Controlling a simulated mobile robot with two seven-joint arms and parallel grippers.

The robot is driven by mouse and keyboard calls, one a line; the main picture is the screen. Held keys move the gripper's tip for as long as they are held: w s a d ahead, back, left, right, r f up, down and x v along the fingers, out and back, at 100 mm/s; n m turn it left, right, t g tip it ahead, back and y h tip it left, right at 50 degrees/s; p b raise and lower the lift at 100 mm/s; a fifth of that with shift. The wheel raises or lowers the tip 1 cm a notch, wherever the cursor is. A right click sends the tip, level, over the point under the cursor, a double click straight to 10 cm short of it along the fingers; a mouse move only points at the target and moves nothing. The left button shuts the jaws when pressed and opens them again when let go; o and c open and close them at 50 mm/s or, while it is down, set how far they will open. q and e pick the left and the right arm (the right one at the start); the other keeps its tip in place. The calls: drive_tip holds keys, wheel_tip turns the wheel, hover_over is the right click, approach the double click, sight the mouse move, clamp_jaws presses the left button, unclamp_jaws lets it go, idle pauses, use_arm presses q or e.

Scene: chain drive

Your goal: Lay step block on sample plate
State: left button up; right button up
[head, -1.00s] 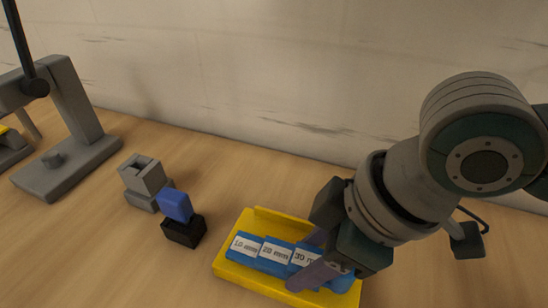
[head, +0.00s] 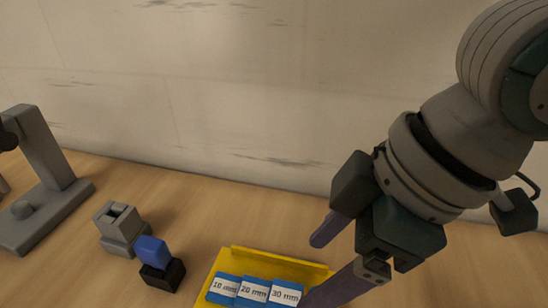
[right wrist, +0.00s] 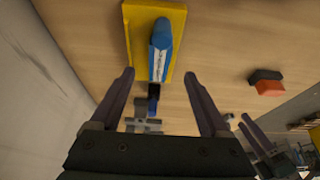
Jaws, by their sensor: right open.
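The step block (head: 254,291) is blue with white labels 10 mm, 20 mm and 30 mm. It lies on the yellow sample plate (head: 281,262), cut off by the head view's lower edge. In the right wrist view the block (right wrist: 160,50) shows end-on, resting on the yellow plate (right wrist: 136,20). My right gripper (head: 315,270) is open and empty, above and to the right of the block; its two fingers (right wrist: 159,75) stand wide apart. What look like my left gripper's fingers (right wrist: 253,130) show small in the right wrist view; their opening is unclear.
A grey slotted block (head: 118,226) and a blue piece (head: 152,250) on a black base (head: 163,276) stand left of the plate. A grey stand (head: 45,175) is farther left. A black and red object (right wrist: 266,83) lies apart. A wall rises behind.

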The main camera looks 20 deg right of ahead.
drive_tip(key=shift+v, duration=1.5)
drive_tip(key=shift+a+r+p, duration=0.1)
drive_tip(key=shift+a+p, duration=0.05)
drive_tip(key=shift+p, duration=0.15)
drive_tip(key=s+a+r+m+p, duration=0.1)
drive_tip(key=s+a+r+p, duration=0.1)
drive_tip(key=a+r+p, duration=0.25)
drive_tip(key=s+d+r+m+t+h+p, duration=0.1)
drive_tip(key=s+d+r+m+h+p, duration=0.4)
drive_tip(key=s+d+m+p, duration=0.45)
wheel_tip(320, 180, up, 37)
drive_tip(key=w+n+y+p, duration=0.1)
drive_tip(key=w+p, duration=0.1)
drive_tip(key=p, duration=3.4)
drive_tip(key=shift+d+f+p, duration=0.2)
drive_tip(key=shift+d+p, duration=0.15)
